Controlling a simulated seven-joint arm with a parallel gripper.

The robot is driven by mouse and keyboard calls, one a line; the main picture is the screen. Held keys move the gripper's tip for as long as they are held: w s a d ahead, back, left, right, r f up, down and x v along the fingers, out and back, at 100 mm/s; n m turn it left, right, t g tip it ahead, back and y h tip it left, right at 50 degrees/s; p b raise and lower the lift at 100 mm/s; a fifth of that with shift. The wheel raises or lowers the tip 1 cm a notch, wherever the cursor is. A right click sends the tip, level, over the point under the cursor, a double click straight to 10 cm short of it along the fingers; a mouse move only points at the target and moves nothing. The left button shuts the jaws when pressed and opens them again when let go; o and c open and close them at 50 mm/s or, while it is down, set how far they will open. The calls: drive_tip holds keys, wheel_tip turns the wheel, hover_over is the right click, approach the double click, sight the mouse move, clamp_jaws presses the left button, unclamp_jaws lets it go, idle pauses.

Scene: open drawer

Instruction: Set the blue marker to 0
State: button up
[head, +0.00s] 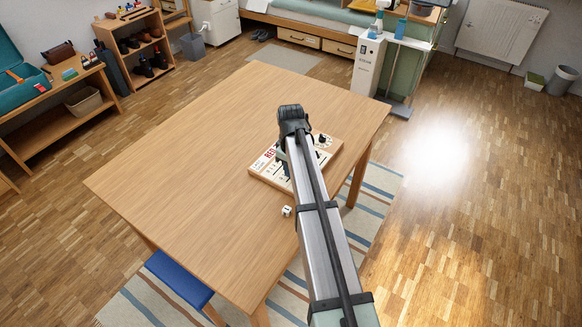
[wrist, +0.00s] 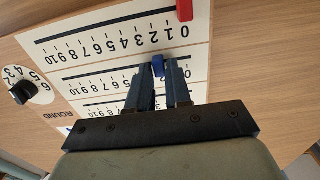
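The scoring board (head: 264,171) lies on the table, partly hidden by my arm in the head view. In the wrist view its white face (wrist: 90,35) appears upside down, with rows of slots and number scales. The blue marker (wrist: 158,66) sits in the second row, near the low-number end; the fingers hide the numbers by it. My gripper (wrist: 161,67) has one fingertip on each side of the marker, close against it, with little gap. The red marker (wrist: 184,10) stands at the 0 end of the row above.
A black knob (wrist: 22,92) on a round dial is on the board at the left of the wrist view. A white die (head: 286,211) lies on the wooden table (head: 190,180) near the board. The table's left part is clear. A blue stool (head: 180,280) stands below the front edge.

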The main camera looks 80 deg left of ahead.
clamp_jaws()
idle(1.0)
